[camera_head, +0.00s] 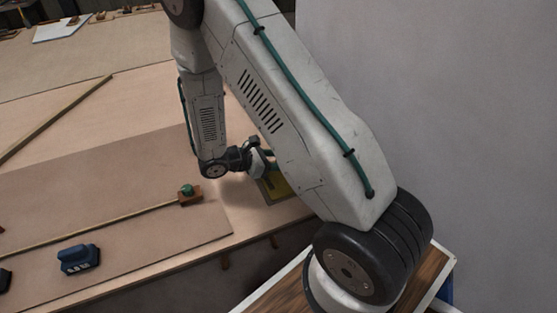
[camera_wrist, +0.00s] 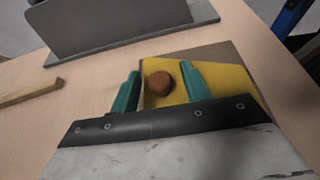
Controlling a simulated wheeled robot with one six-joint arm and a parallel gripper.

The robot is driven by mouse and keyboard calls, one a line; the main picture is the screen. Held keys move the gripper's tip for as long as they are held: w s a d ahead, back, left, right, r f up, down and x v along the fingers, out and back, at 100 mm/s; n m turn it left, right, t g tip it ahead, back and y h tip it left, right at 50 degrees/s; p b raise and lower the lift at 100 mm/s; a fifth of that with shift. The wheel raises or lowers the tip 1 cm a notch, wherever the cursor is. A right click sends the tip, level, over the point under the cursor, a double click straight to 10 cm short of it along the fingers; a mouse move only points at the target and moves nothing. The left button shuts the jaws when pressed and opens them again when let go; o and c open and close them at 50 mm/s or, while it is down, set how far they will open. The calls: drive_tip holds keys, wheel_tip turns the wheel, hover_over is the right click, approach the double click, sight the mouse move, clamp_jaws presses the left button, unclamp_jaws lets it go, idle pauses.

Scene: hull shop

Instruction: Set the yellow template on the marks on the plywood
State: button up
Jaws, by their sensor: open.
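The yellow template (camera_wrist: 235,88) lies flat on the pale bench top in the wrist view, with a round brown knob (camera_wrist: 160,85) standing on it. My gripper (camera_wrist: 161,78) is open. Its two green fingers stand on either side of the knob, with a gap to each, and hold nothing. In the head view a corner of the yellow template (camera_head: 274,188) shows below my gripper (camera_head: 264,161), near the bench's right end; my arm hides the rest. A brown-grey flat area borders the template's far edge in the wrist view. I cannot make out marks on the plywood (camera_head: 120,215).
A grey upright plate on a flat foot (camera_wrist: 125,30) stands beyond the template. A wooden strip (camera_wrist: 30,93) lies to its left. In the head view, a block with a green knob (camera_head: 188,194), a long batten and a blue tool (camera_head: 78,259) lie on the plywood.

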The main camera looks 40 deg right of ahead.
drive_tip(key=v, duration=1)
drive_tip(key=shift+w+a+r, duration=0.1)
drive_tip(key=shift+a+r, duration=0.05)
drive_tip(key=shift+a, duration=0.15)
drive_tip(key=shift+a+r, duration=0.15)
drive_tip(key=shift+a, duration=0.15)
drive_tip(key=shift+a+r, duration=0.15)
drive_tip(key=shift+r, duration=0.2)
drive_tip(key=s+a+r+m+t+y, duration=0.2)
drive_tip(key=s+r+m+y, duration=0.4)
drive_tip(key=s+r, duration=0.5)
drive_tip(key=s+a+r+m+t+y, duration=0.2)
drive_tip(key=s+r+m+y, duration=0.5)
drive_tip(key=s+r, duration=0.4)
wheel_tip(320, 180, up, 3)
drive_tip(key=shift+s+m+t, duration=0.2)
drive_tip(key=shift+m+t, duration=0.4)
drive_tip(key=shift+m, duration=0.3)
